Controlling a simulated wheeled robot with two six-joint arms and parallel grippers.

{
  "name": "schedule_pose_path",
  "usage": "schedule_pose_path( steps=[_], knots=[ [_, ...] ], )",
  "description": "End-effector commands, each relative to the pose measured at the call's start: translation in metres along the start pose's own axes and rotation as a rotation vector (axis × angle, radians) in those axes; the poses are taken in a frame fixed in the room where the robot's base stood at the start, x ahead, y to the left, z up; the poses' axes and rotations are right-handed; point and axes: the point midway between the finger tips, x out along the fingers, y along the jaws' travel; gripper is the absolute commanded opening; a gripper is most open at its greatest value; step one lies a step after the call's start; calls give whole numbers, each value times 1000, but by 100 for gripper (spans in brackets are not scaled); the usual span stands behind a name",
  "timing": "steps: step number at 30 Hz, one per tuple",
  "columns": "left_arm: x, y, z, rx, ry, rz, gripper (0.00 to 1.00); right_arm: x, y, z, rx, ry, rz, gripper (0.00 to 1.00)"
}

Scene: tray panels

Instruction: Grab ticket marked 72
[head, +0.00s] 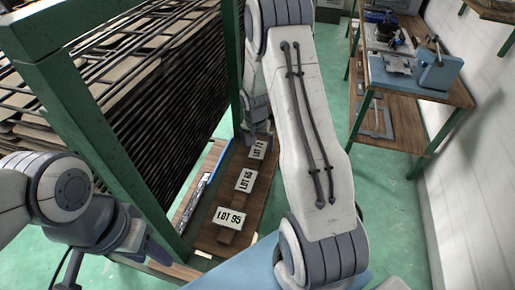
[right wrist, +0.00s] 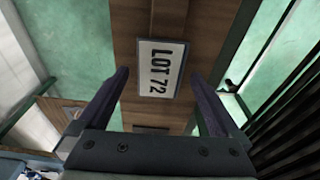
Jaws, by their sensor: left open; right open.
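The ticket marked LOT 72 (head: 257,150) is a white card with black print, the farthest in a row on a brown wooden board. In the right wrist view the LOT 72 ticket (right wrist: 161,69) shows whole, between the two fingers in the picture. My right gripper (right wrist: 160,78) is open and empty, with a finger on each side of it; I cannot tell how much distance is left. In the head view my right arm partly hides that gripper. My left gripper (head: 150,255) is at the lower left, open, away from the tickets.
A ticket with a partly unclear number (head: 245,180) and one marked LOT 95 (head: 231,217) stand nearer on the same board (head: 262,192). A green-framed rack (head: 92,128) with dark rods is close on the left. A workbench (head: 405,88) stands at the right.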

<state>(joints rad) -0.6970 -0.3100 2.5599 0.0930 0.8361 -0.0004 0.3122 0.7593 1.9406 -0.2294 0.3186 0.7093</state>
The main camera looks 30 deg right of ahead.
Motion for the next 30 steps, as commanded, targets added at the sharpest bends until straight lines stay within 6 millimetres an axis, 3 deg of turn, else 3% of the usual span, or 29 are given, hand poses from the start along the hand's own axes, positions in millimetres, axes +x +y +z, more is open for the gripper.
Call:
schedule_pose_path(
  steps=[7, 8, 12, 14, 23, 30],
  knots=[
    [0, 0, 0, 0, 0, 0, 50, 3, 0, 0, 0, 2, -1, 100],
    [0, 0, 0, 0, 0, 0, 50, 3, 0, 0, 0, 2, -1, 96],
    [0, 0, 0, 0, 0, 0, 50, 3, 0, 0, 0, 1, -1, 43],
    [0, 0, 0, 0, 0, 0, 50, 3, 0, 0, 0, 1, -1, 21],
    [0, 0, 0, 0, 0, 0, 50, 1, 0, -1, 0, 2, -1, 21],
    [6, 0, 0, 0, 0, 0, 50, -21, -1, -5, 1, 6, -4, 21]
  ],
)
